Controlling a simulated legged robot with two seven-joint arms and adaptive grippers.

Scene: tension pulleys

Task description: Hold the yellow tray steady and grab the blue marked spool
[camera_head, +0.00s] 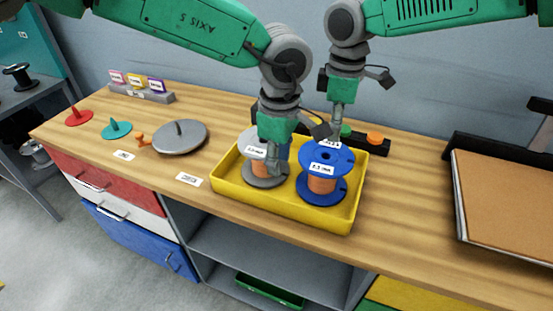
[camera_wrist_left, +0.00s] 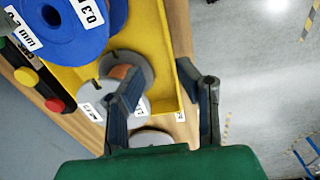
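The yellow tray (camera_head: 285,205) stands on the wooden bench and holds two spools with copper-coloured windings. The blue spool (camera_head: 326,160), with white labels, stands upright in its right half; it also shows in the left wrist view (camera_wrist_left: 75,35). The grey spool (camera_head: 262,182) is in the left half, partly hidden by my left gripper (camera_head: 276,163). In the left wrist view my left gripper (camera_wrist_left: 165,100) has its fingers apart, with the tray's wall (camera_wrist_left: 186,80) seen between them. My right gripper (camera_head: 337,130) points down at the blue spool's rear edge; its fingertips are partly hidden.
A grey disc (camera_head: 180,137), a teal disc (camera_head: 116,130) and a red disc (camera_head: 79,117) lie left of the tray. A dark strip with coloured knobs (camera_head: 375,139) is behind it. A framed brown board (camera_head: 510,195) is at right. Bare bench lies between board and tray.

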